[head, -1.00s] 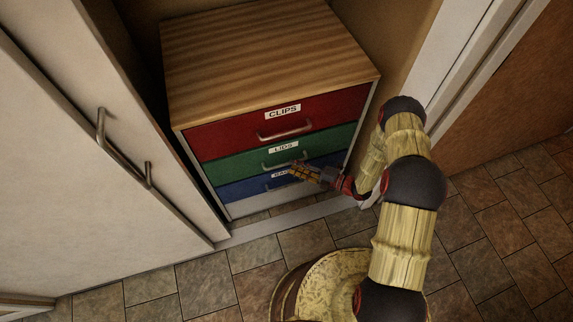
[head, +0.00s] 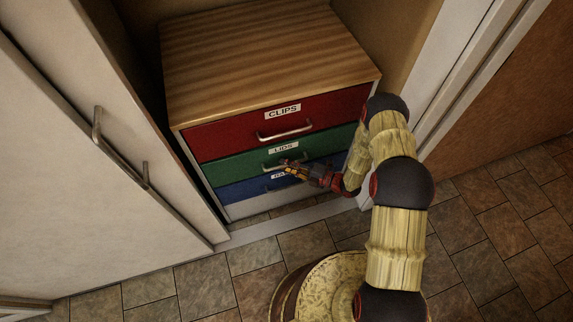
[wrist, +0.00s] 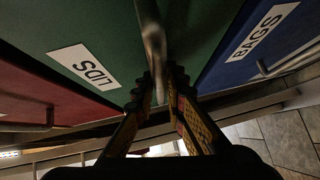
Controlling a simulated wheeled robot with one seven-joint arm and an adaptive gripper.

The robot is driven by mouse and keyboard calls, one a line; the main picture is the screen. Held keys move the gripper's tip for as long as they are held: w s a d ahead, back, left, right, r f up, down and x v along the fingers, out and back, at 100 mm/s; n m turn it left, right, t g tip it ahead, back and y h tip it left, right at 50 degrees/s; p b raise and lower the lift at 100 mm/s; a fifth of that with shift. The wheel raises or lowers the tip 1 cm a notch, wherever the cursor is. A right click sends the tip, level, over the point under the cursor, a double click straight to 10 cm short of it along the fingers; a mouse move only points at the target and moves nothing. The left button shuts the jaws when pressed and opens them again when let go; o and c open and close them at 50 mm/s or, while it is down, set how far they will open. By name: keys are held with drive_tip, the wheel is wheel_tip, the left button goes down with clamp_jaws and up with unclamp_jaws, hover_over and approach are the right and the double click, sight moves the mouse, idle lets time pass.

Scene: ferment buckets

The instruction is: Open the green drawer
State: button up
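The green drawer (head: 237,166) is the middle one of three, labelled LIDS, and looks shut, flush with the others. It also shows in the wrist view (wrist: 105,25). Its metal bar handle (wrist: 153,40) runs down the middle of the wrist view; in the head view its left part (head: 266,166) shows left of my fingertips. My gripper (head: 285,165) is at the right part of this handle. In the wrist view its fingers (wrist: 161,85) stand on either side of the handle's near end, with a narrow gap between them. I cannot tell whether they touch it.
The red CLIPS drawer (head: 230,134) is above and the blue BAGS drawer (head: 238,190) below, both shut with similar handles. The cabinet stands in a closet, with a white door (head: 60,170) at left and a frame at right. Tiled floor (head: 250,257) lies in front.

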clamp_jaws()
idle(0.5)
